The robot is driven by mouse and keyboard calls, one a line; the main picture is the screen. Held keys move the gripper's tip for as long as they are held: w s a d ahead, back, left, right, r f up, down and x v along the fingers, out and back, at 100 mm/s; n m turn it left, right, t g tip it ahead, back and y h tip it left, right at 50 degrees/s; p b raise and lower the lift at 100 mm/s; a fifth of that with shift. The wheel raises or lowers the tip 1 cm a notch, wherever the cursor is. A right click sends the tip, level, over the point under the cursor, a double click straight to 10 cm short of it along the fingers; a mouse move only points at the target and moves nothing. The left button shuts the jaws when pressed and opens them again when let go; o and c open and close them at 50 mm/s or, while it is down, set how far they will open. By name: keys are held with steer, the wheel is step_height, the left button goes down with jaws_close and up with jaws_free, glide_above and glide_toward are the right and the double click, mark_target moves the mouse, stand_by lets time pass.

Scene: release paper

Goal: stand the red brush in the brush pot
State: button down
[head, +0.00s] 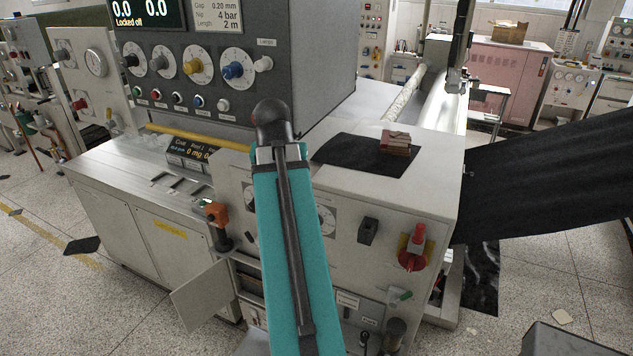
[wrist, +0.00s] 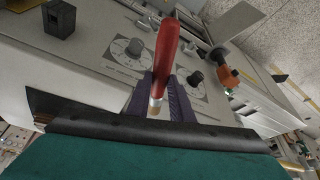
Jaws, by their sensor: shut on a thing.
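The red brush (wrist: 168,42) shows in the wrist view, with a thick red handle and a pale metal and tan part at its near end. My gripper (wrist: 162,82) is shut on it, its dark fingers on either side of that near end. The red handle points away from the wrist, over the grey panel with dials. In the head view my teal arm hides the gripper and the brush. I cannot pick out the brush pot for sure in either view.
A small door (head: 203,295) hangs open. Reddish-brown blocks (head: 396,145) rest on a dark sheet (head: 345,152) on the machine's top.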

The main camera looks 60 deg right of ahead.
steer(key=w+a+f+n+t+y, duration=0.15)
steer(key=w+a+n, duration=0.25)
steer(key=w+a, duration=0.8)
steer(key=w+a+f+n+t+y, duration=0.15)
steer(key=w+a+n, duration=0.55)
steer(key=a, duration=1)
steer(key=w+a+f+b, duration=0.2)
steer(key=a+f+b, duration=0.4)
steer(key=a+f, duration=0.1)
steer(key=w+a+f+n+b, duration=0.1)
steer(key=w+a+f+b, duration=0.1)
steer(key=a+f+b, duration=0.5)
steer(key=shift+w+a+f+y+b, duration=0.2)
steer(key=shift+w+a+y+b, duration=0.15)
steer(key=shift+a, duration=0.3)
